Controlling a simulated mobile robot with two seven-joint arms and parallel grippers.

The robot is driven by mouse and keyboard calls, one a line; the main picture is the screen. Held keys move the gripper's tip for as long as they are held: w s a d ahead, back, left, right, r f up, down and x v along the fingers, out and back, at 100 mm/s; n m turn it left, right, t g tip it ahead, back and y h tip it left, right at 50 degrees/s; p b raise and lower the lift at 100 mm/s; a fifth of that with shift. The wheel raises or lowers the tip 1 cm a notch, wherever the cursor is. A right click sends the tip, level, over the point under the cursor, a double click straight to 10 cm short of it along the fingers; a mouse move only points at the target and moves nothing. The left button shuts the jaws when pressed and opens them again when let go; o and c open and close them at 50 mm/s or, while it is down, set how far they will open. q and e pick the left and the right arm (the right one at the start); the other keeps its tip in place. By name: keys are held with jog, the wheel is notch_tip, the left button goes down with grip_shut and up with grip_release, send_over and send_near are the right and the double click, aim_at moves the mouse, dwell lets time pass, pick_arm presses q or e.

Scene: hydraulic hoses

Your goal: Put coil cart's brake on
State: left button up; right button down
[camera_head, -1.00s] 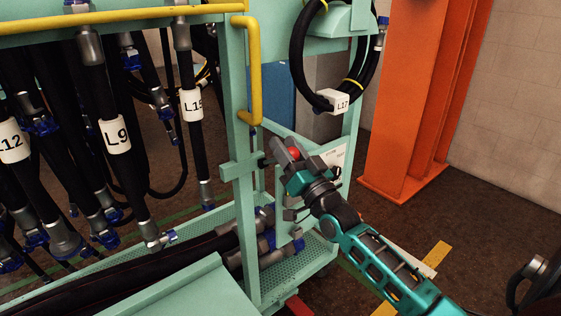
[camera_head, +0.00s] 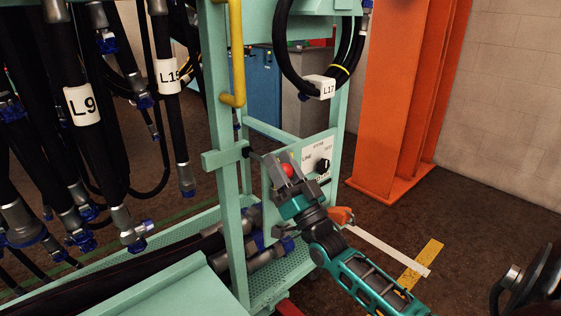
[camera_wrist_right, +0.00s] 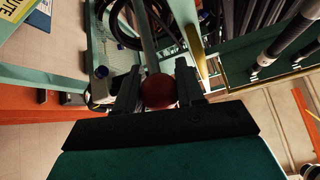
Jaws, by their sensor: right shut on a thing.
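The brake's red ball knob (camera_head: 287,170) is on a lever at the near end of the green coil cart (camera_head: 215,130). My right gripper (camera_head: 284,166) is shut on the red knob, beside the cart's corner post. In the right wrist view the red knob (camera_wrist_right: 159,90) sits between the two dark fingers, with a grey rod running up from it. The lever's pivot end near the post is small and hard to make out. My left gripper is not in view.
A white panel with a black rotary knob (camera_head: 322,166) is just behind the gripper. Labelled hoses (camera_head: 83,105) hang at left, and a coiled hose tagged L17 (camera_head: 320,87) hangs above. An orange column (camera_head: 400,100) stands at right. Floor between column and cart is mostly clear.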

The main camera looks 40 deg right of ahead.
jog(key=shift+f, duration=0.3)
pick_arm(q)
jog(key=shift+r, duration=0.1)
pick_arm(e)
jog(key=c, duration=1.1)
grip_release()
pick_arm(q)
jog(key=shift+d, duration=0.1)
pick_arm(e)
jog(key=shift+o, duration=0.6)
jog(key=shift+r, duration=0.15)
jog(key=shift+s, duration=0.1)
pick_arm(q)
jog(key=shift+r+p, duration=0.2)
jog(key=shift+p, duration=0.2)
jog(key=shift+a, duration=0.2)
pick_arm(e)
jog(key=v, duration=1.3)
